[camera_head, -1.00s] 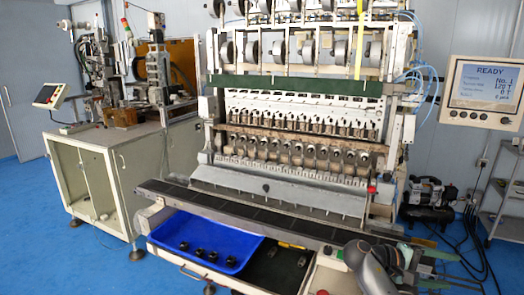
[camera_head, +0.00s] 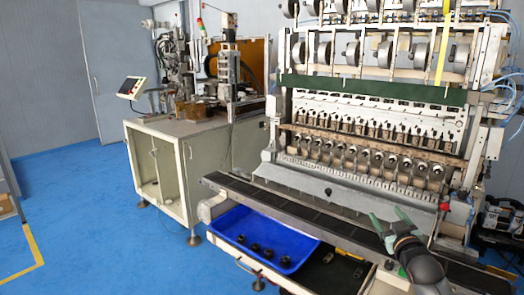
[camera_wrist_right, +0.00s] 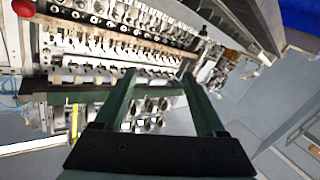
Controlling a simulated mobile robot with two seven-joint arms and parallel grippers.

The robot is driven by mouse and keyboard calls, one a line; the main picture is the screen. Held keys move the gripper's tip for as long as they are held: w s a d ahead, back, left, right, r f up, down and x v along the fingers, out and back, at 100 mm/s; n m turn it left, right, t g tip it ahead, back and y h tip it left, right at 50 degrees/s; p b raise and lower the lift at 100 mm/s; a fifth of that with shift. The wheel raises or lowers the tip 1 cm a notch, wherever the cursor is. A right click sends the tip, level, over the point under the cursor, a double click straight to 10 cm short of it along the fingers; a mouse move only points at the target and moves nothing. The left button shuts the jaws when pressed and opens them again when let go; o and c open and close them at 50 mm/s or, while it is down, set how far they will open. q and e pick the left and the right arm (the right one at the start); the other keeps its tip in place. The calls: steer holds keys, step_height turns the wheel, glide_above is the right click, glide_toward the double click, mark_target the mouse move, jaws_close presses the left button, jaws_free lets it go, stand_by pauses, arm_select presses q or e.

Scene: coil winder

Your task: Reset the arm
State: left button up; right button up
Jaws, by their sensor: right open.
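My right arm shows at the lower right of the head view, in front of the coil winder (camera_head: 375,130). Its right gripper (camera_head: 390,222) has green fingers and points up toward the machine, over the dark conveyor rail. In the right wrist view the two green fingers of the right gripper (camera_wrist_right: 160,82) stand apart with nothing between them. The coil winder's row of spindles (camera_wrist_right: 115,48) lies beyond the fingertips. My left gripper is in neither view.
A blue tray (camera_head: 228,222) with several dark parts sits below the dark conveyor rail (camera_head: 290,207). A cabinet bench (camera_head: 170,180) with small machines stands at the left. A compressor (camera_head: 497,220) is at the far right. Blue floor at the left is clear.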

steer(key=s+a+f+g+y, duration=0.1)
steer(key=s+a+f, duration=0.2)
steer(key=s+f, duration=0.35)
steer(key=s+a+f+g+y, duration=0.1)
steer(key=s+a+f+g, duration=0.2)
steer(key=f, duration=0.7)
steer(key=s+a+f+g, duration=0.1)
steer(key=s+a+f, duration=0.3)
steer(key=s, duration=0.6)
steer(key=s+a+f+g+y, duration=0.1)
steer(key=s+a+f, duration=0.3)
steer(key=s, duration=0.7)
steer(key=s+a+f+g+y, duration=0.1)
steer(key=s+a+f, duration=0.3)
steer(key=s+f, duration=0.4)
steer(key=shift+s+a+g, duration=0.2)
steer(key=shift+s+g, duration=0.3)
steer(key=shift+s, duration=0.7)
